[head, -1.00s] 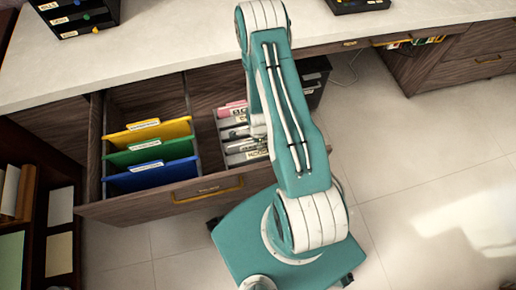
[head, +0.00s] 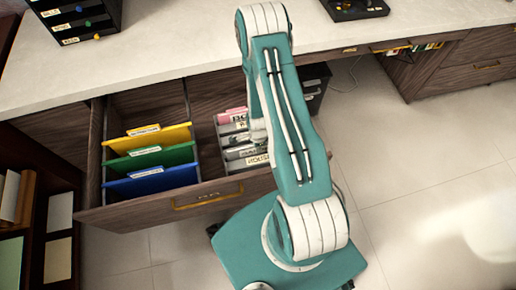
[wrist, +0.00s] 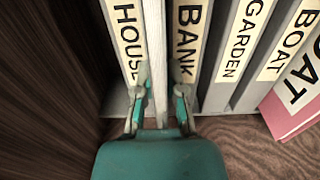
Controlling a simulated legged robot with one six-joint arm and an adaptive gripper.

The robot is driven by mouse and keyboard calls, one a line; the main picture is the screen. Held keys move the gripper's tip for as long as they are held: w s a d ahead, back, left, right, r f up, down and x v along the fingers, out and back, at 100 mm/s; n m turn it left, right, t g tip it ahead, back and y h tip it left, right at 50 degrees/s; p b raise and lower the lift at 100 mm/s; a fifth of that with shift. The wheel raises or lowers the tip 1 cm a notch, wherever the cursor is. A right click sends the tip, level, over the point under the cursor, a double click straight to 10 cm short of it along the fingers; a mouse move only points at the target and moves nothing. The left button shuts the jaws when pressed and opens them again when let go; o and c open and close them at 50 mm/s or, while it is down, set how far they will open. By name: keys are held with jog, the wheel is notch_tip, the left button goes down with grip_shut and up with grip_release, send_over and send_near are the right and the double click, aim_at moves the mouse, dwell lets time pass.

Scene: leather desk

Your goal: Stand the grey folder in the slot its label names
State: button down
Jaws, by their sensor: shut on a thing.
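In the wrist view my gripper (wrist: 158,93) is shut on a pale grey upright slab, which looks like the grey folder (wrist: 155,45) seen edge-on. It stands between the strips labelled HOUSE (wrist: 128,45) and BANK (wrist: 187,40). I see no label on the folder from here. Further right are strips labelled GARDEN (wrist: 243,40) and BOAT (wrist: 287,38). In the head view the labelled rack (head: 247,162) sits in the open drawer, partly behind my arm, which hides the gripper's fingertips there.
A pink folder labelled BOAT (wrist: 297,103) leans at the right of the row; its pink top (head: 233,114) shows in the head view. Yellow (head: 150,138), green (head: 150,158) and blue (head: 150,182) folders stand in the drawer's left part. Dark drawer wood is close left of the gripper.

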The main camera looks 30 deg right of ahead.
notch_tip(320, 180, up, 17)
jog(key=w+d, duration=0.3)
jog(key=w, duration=0.8)
notch_tip(320, 180, down, 18)
jog(key=shift+w, duration=0.15)
dwell(0.5)
jog(key=shift+d+f, duration=0.1)
jog(key=c, duration=0.7)
grip_release()
